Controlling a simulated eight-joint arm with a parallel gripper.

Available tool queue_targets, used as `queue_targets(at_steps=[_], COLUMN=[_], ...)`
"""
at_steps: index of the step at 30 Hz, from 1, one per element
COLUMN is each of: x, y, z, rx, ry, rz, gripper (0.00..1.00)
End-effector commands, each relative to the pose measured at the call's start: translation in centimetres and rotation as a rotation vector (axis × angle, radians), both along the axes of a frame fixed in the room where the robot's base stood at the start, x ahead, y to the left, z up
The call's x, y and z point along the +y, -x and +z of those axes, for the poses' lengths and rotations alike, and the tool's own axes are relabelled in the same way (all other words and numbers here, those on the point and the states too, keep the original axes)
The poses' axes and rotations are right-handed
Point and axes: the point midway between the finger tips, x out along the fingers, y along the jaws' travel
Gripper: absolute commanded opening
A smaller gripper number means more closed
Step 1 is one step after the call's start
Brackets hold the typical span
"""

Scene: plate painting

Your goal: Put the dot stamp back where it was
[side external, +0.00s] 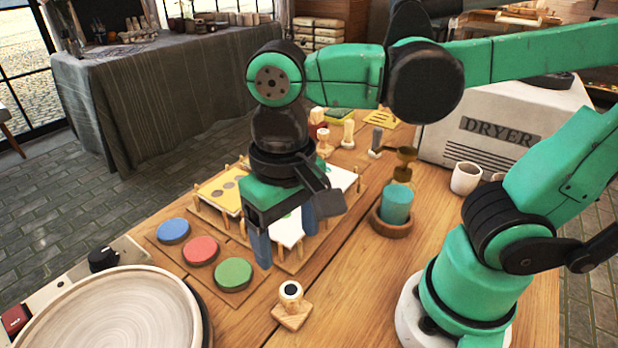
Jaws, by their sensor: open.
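A small wooden piece with a pale top and a black round spot (290,289) stands upright on a square wooden base (291,316) at the front middle of the table. It may be the dot stamp; I cannot tell for sure. My gripper (287,247) is open, with its blue fingers pointing down and apart. It appears behind the wooden piece in the picture, over the front of a rack with white and yellow cards (288,232). I see nothing held between the fingers. The gripper and wrist hide part of the rack.
Blue (173,231), red (200,250) and green (233,273) pads lie on a wooden tray. A round turntable (110,315) fills the front left. A teal cylinder (396,203) stands in a wooden dish. Several upright handled pieces (348,133) stand behind, near the dryer (500,125).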

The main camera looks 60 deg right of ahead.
Motion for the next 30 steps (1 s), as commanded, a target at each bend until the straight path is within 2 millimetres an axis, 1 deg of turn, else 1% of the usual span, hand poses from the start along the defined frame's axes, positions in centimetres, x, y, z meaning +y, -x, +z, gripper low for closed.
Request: queue_targets(at_steps=[2, 5, 8, 9, 12, 15, 18, 30], x=[-0.2, -1.5, -4.3, -5.6, -8.3, -10.0, -10.5, -10.4], y=[-0.1, -1.4, -3.6, -4.4, -5.9, -6.5, -6.8, -6.8], z=[0.3, -0.1, -0.8, -1.0, -1.1, -1.0, -1.0, -0.9], rx=[-0.008, -0.091, -0.267, -0.344, -0.504, -0.593, -0.62, -0.619], ry=[-0.005, -0.039, -0.062, -0.054, -0.004, 0.046, 0.064, 0.063], rz=[0.001, 0.02, 0.068, 0.089, 0.14, 0.174, 0.189, 0.191], gripper=[0.72, 0.72, 0.72, 0.72, 0.72, 0.72, 0.72, 0.72])
